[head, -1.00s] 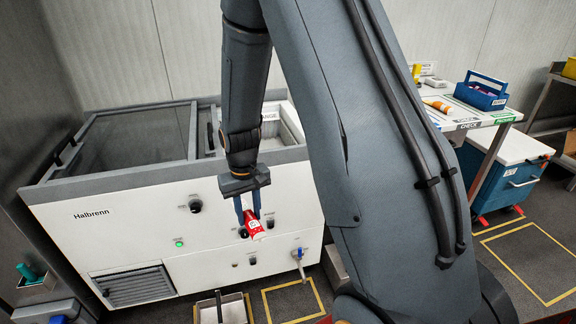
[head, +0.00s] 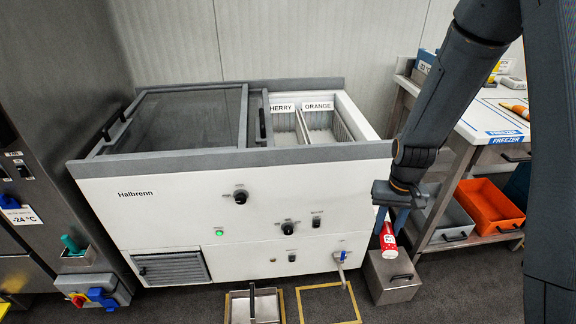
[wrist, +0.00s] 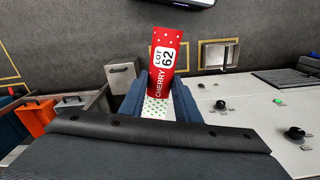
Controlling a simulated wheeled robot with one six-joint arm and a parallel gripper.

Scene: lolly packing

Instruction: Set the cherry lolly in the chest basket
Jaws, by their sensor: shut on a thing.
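The cherry lolly (head: 388,240) is a red packet with white dots and a white lot label. It shows in the wrist view (wrist: 163,62), where the label reads "CHERRY LOT 62". My gripper (head: 391,222) is shut on it and holds it in the air, right of the chest's front. The chest freezer (head: 150,200), marked Halbrenn, has its right side open. Two white baskets show there, the cherry basket (head: 284,122) with a partly hidden label reading "HERRY" and the orange basket (head: 322,122). Their floors are mostly hidden.
A dark glass lid (head: 180,118) covers the chest's left part. A steel box (head: 391,278) stands on the floor below my gripper. At right is a white-topped bench (head: 490,112) with an orange bin (head: 488,205) on its shelf. A grey cabinet stands at left.

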